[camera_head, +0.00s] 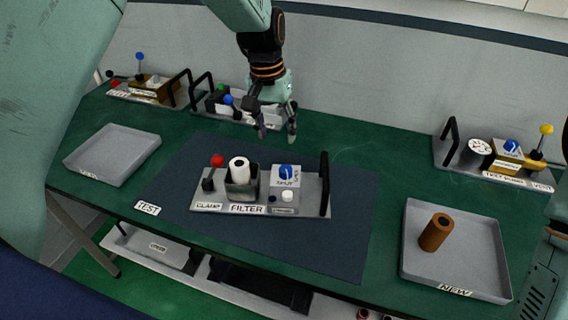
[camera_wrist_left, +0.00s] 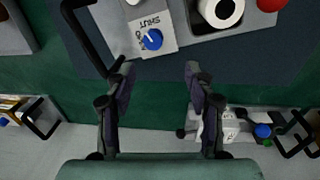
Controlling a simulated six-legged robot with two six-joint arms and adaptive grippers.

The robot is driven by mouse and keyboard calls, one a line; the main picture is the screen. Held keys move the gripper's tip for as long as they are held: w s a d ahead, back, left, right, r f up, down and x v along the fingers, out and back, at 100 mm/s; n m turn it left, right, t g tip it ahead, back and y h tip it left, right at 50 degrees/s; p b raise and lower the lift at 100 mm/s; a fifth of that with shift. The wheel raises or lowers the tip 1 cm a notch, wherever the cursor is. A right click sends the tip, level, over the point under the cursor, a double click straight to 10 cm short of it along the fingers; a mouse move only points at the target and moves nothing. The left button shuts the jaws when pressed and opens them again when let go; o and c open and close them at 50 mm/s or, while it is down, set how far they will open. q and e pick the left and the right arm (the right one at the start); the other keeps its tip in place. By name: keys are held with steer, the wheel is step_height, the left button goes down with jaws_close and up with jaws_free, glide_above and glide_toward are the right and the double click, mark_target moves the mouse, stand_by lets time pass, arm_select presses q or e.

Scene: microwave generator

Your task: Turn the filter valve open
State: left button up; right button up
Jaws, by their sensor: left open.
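The filter unit's grey plate (camera_head: 320,203) lies on the dark mat in the middle of the table. Its filter valve is a blue knob (camera_head: 285,171) on a grey block, above a label that reads SHUT in the left wrist view; the knob (camera_wrist_left: 152,39) has a white pointer mark. A white filter roll (camera_head: 239,170) stands in the holder left of the valve. My left gripper (camera_head: 277,134) is open and empty, pointing down beyond the valve. In the left wrist view, the knob lies ahead of and between the fingers (camera_wrist_left: 158,76), apart from them. My right gripper is not in view.
A black handle (camera_head: 324,184) rises at the plate's right end, and a red-topped lever (camera_head: 217,161) at its left. An empty tray (camera_head: 113,153) lies left; a tray (camera_head: 415,215) with a brown roll (camera_head: 435,232) lies right. Other units stand along the back.

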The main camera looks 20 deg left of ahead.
mark_target(285, 168)
arm_select(q)
steer(key=f+m+h+b, duration=0.1)
steer(key=f+m, duration=0.2)
steer(key=m, duration=0.2)
steer(key=d+f+m+h+b, duration=0.1)
steer(key=f+m, duration=0.3)
steer(key=m, duration=0.1)
steer(key=f+m+h+b, duration=0.1)
steer(key=f+m, duration=0.2)
steer(key=m, duration=0.2)
steer(key=shift+s+d+f+t, duration=0.15)
steer(key=shift+d+t, duration=0.15)
steer(key=shift+d, duration=0.05)
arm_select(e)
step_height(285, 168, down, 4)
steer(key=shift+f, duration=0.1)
arm_select(q)
steer(key=shift+c, duration=0.3)
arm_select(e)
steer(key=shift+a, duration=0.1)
arm_select(q)
jaws_close()
